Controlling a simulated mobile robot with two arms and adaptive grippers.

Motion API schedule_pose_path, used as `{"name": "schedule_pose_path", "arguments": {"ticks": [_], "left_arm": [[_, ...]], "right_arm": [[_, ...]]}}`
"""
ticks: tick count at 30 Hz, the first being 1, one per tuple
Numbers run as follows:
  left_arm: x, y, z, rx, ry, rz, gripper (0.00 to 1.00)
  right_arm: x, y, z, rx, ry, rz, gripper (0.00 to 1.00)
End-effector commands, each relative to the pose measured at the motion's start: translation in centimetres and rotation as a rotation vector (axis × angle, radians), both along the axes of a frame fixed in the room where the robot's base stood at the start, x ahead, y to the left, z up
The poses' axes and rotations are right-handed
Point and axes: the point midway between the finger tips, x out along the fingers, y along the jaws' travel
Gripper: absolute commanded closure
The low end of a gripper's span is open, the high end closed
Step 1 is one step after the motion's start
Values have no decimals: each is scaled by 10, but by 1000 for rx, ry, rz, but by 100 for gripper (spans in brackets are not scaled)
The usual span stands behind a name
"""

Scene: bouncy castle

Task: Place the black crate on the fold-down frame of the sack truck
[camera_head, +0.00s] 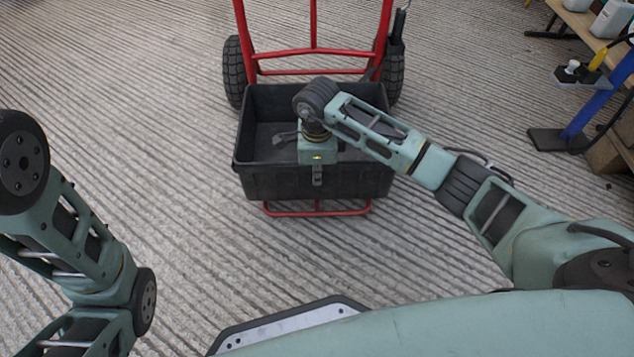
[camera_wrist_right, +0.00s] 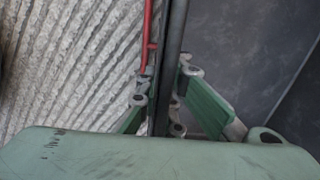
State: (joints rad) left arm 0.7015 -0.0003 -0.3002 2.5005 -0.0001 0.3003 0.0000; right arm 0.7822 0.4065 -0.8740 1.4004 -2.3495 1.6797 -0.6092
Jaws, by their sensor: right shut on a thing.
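The black crate (camera_head: 262,183) is in the middle of the head view, open at the top and looking empty. It sits over the red fold-down frame (camera_head: 318,212) of the sack truck (camera_head: 314,52), whose front bar shows just beyond the crate's near side. Whether the crate rests on the frame or hangs just above it I cannot tell. My right gripper (camera_head: 317,172) is shut on the crate's near wall. In the right wrist view the crate's rim (camera_wrist_right: 174,60) runs between the fingers. My left arm shows at the left, but its gripper is out of view.
The truck's black wheels (camera_head: 235,72) flank the crate at the back. At the upper right stand a wooden table (camera_head: 590,25) with bottles and a blue post on a dark foot (camera_head: 560,141). The ribbed concrete floor is clear left of the crate.

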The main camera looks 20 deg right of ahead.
Motion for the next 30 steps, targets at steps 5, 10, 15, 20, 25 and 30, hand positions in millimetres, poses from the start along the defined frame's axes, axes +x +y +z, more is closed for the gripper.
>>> {"name": "schedule_pose_path", "arguments": {"ticks": [5,10,15,20,25,30], "left_arm": [[0,0,-20,0,1,0,69],[0,0,-19,1,1,1,69],[0,0,-19,1,1,1,69],[0,0,-19,1,1,1,69],[0,0,-19,1,1,1,69],[0,0,-19,1,1,1,69]], "right_arm": [[1,1,-25,3,-4,-1,100],[2,1,-24,2,-6,0,100],[2,0,-25,1,-5,0,100],[-1,0,-28,1,2,0,84],[-1,0,-28,0,2,0,75],[-1,0,-28,0,2,0,75]]}}
